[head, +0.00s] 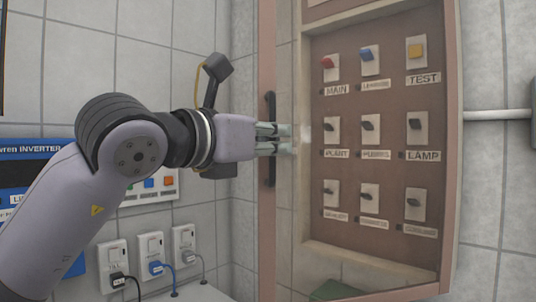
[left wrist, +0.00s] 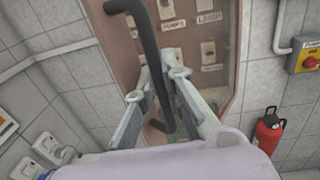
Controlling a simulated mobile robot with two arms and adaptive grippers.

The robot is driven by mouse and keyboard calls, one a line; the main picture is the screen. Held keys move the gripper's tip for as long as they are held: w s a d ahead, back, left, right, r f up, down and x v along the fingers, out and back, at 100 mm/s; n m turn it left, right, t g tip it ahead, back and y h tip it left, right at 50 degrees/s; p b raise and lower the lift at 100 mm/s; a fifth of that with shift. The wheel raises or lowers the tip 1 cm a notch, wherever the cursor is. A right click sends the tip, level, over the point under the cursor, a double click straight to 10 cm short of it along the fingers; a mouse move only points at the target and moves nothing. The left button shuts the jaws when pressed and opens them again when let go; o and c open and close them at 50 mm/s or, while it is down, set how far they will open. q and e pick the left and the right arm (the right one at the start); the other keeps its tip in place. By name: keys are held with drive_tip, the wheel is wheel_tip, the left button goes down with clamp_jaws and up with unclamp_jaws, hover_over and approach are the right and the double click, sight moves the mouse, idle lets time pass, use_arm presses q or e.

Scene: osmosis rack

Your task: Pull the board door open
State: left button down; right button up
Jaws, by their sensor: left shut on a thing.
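The board door has a brownish-pink frame (head: 267,230) around a clear pane. A dark vertical handle (head: 270,180) is on its left stile; it also crosses the left wrist view as a bent bar (left wrist: 147,40). My left gripper (head: 274,139) is shut on the handle, with its fingers (left wrist: 162,85) on either side of the bar in the left wrist view. My right gripper is not in view.
Several labelled switches sit on the board behind the pane. A blue inverter unit (head: 20,150) and sockets with plugs (head: 152,250) are on the left wall. A red extinguisher (left wrist: 268,130) and a yellow box with a red knob (left wrist: 309,58) are at the right.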

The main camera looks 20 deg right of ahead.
use_arm(q)
drive_tip(key=shift+s, duration=0.1)
idle(0.3)
drive_tip(key=c, duration=1.7)
unclamp_jaws()
drive_tip(key=shift+a, duration=0.1)
drive_tip(key=v, duration=1.2)
drive_tip(key=shift+c, duration=0.6)
